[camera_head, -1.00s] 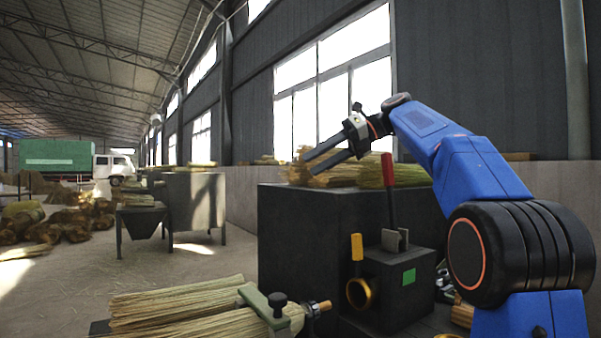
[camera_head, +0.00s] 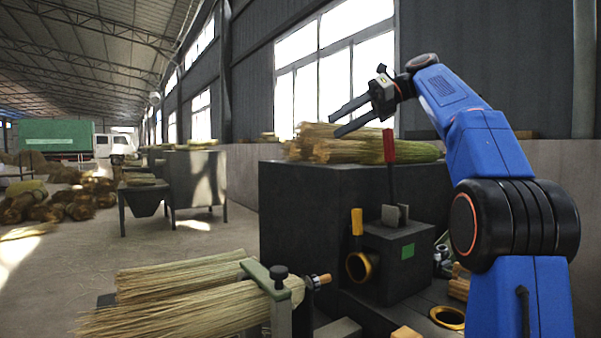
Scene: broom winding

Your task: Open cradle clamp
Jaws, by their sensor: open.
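The cradle clamp (camera_head: 262,276) is a grey-green bar with a black knob (camera_head: 279,271) on top. It lies across a broom bundle (camera_head: 200,300) of pale straw at the lower middle, and a short wooden handle end sticks out at the right of it. I cannot tell whether the clamp is tight. My gripper (camera_head: 341,121) is open and empty, with its two dark fingers apart and pointing left. It is in the air above the straw on the dark block, well up and to the right of the clamp.
A dark block (camera_head: 310,215) carries straw bundles (camera_head: 360,150). Before it stands a small machine (camera_head: 402,262) with a red-handled lever (camera_head: 389,148), a yellow handle (camera_head: 357,222) and a brass ring (camera_head: 359,267). Open floor (camera_head: 185,245) lies to the left.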

